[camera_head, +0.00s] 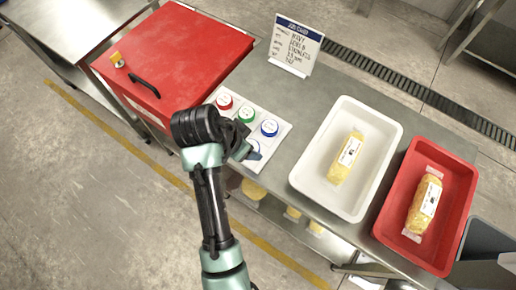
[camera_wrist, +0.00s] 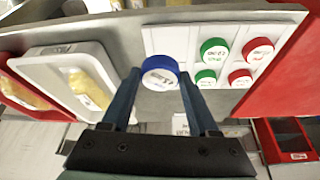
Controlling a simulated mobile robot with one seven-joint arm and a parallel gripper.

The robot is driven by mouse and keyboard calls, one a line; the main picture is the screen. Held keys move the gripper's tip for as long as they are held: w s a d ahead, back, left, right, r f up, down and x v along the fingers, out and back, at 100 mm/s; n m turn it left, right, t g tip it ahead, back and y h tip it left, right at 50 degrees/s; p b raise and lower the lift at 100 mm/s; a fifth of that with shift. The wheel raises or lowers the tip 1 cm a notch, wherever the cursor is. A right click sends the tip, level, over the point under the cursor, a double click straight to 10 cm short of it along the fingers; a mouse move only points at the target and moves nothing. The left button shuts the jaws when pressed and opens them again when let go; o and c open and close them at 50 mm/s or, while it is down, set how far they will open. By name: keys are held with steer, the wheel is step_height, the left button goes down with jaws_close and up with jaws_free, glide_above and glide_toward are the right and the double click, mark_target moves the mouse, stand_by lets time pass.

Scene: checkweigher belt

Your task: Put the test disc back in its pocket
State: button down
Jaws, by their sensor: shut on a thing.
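The test disc (camera_wrist: 160,74) is blue with a white, printed label. In the wrist view it sits between the fingertips of my gripper (camera_wrist: 158,80), which is shut on it. In the head view my gripper (camera_head: 246,150) is at the holder's near right corner and mostly hides the disc. The white holder (camera_head: 283,126) carries red, green and blue discs. Its far row shows a red (camera_head: 224,101), a green (camera_head: 246,114) and a blue disc (camera_head: 269,127). In the wrist view, the near-row place beside the larger green disc (camera_wrist: 214,48) looks bare white.
A white tray (camera_head: 379,122) with a yellow pack stands right of the holder, then a red tray (camera_head: 462,190) with another. A red-lidded box (camera_head: 190,50) is at left. A sign (camera_head: 296,45) stands behind the holder. The bench's near edge runs close by.

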steer(key=w+r+m+g+h+b, duration=0.1)
steer(key=w+r+m+g, duration=0.1)
steer(key=w+m, duration=0.3)
steer(key=shift+m, duration=0.6)
steer(key=f, duration=0.6)
steer(key=s+f, duration=0.1)
steer(key=f, duration=0.3)
steer(key=shift+d, duration=0.35)
steer(key=shift+c, duration=0.8)
jaws_free()
steer(key=shift+f, duration=0.1)
steer(key=shift+a+r, duration=0.2)
steer(key=shift+r, duration=0.35)
steer(key=v, duration=1.1)
steer(key=shift+b, duration=0.45)
steer(key=shift+s+a, duration=0.1)
